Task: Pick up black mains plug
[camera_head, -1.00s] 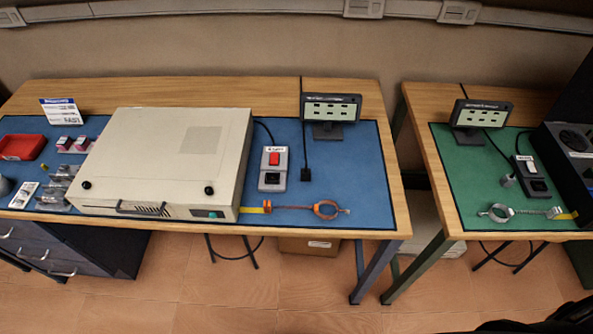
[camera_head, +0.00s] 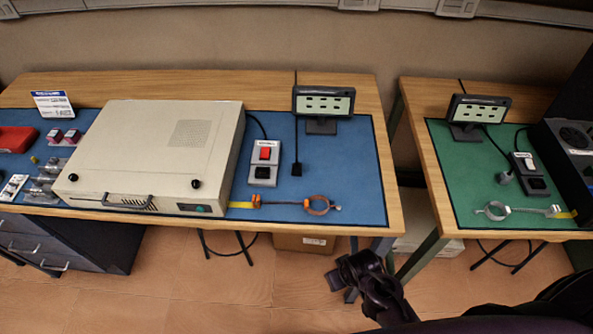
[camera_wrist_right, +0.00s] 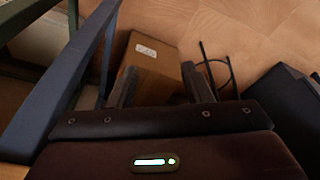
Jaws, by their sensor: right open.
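The black mains plug (camera_head: 297,169) lies on the blue mat at the end of a black cord. The cord runs down from the small display (camera_head: 323,103). The plug is right of the grey switch box (camera_head: 264,163) with a red rocker, and apart from it. My right gripper (camera_head: 340,272) is in front of the bench, over the floor and well below and right of the plug. The right wrist view shows its two fingers (camera_wrist_right: 157,76) apart with nothing between them. The plug is not visible in that view. My left gripper is out of view.
A beige case (camera_head: 155,150) fills the left of the blue mat (camera_head: 355,185). An orange-handled ring tool (camera_head: 300,204) lies near the front edge. A second bench with a green mat (camera_head: 465,190) stands right. A cardboard box (camera_wrist_right: 150,60) sits under the bench.

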